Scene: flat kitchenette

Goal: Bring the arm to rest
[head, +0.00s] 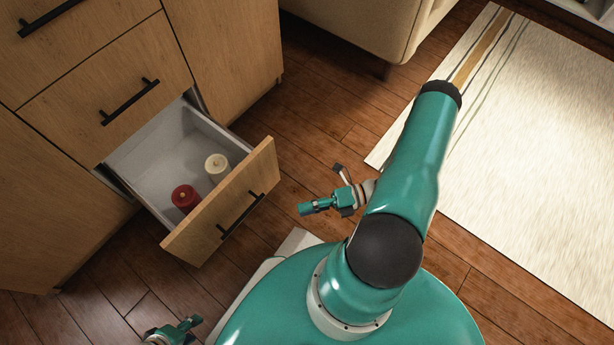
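My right gripper (320,188) is above the wooden floor, to the right of the open drawer and apart from it. Its fingers are spread and nothing shows between them. Its teal arm rises from my base toward the upper right and hides part of the wrist. My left gripper (174,332) is at the bottom left edge of the view, below the open drawer. It is partly cut off, so I cannot tell whether it is open or shut. No held object shows at it.
An open drawer (219,209) sticks out from the wooden cabinet (225,45). A red candle-like object (184,198) and a cream one (217,166) stand inside. A beige sofa (355,28) is at the top; a pale rug (530,150) lies right. Bare floor lies between.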

